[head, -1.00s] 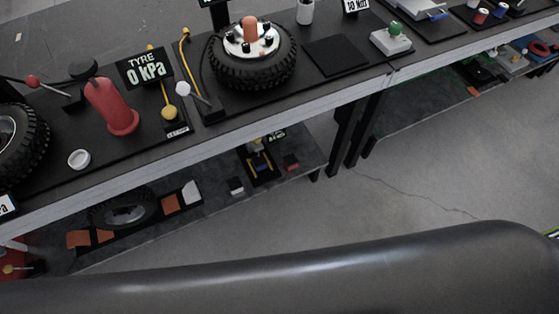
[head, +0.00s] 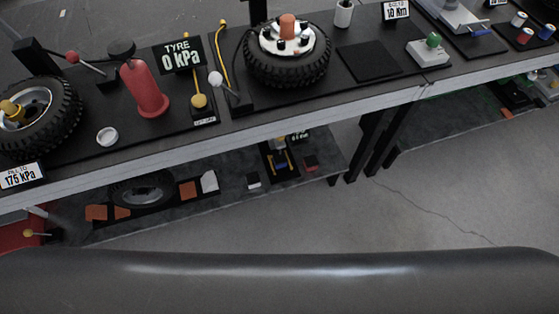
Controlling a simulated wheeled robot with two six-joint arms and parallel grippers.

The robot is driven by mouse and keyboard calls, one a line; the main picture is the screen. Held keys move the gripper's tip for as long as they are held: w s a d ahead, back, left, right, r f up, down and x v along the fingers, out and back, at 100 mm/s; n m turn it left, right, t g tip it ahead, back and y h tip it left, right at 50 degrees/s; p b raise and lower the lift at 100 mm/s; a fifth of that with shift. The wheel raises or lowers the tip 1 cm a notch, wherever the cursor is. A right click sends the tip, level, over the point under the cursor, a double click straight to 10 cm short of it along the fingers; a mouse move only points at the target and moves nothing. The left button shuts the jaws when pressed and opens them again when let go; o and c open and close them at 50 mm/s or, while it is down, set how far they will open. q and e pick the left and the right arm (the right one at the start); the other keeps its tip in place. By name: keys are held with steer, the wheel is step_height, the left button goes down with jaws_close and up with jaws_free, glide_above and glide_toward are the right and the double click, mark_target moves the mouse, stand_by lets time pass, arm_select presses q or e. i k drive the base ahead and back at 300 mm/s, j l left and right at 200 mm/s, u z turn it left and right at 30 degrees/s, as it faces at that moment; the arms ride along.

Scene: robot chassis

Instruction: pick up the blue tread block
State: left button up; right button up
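I cannot make out a clear blue tread block in the head view. A small blue patch (head: 280,166) shows inside a black holder with yellow parts on the lower shelf, too small to identify. Near it on the shelf lie a small pale-topped block (head: 253,180) and a dark red block (head: 311,163). Farther left are orange blocks (head: 188,190) and a white piece (head: 209,182). Another small blue item (head: 482,31) lies on the bench top at the upper right. Neither of my grippers is in view.
The long bench (head: 290,121) runs across the view above the lower shelf (head: 225,205). Black legs (head: 375,145) stand right of the shelf. Grey floor (head: 440,180) is clear in front.

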mark_target(280, 161)
steer(key=i+l, duration=0.1)
steer(key=l, duration=0.65)
steer(key=i+l+u, duration=0.1)
steer(key=l, duration=0.6)
steer(key=i+l, duration=0.15)
steer(key=l, duration=0.6)
steer(key=u, duration=0.05)
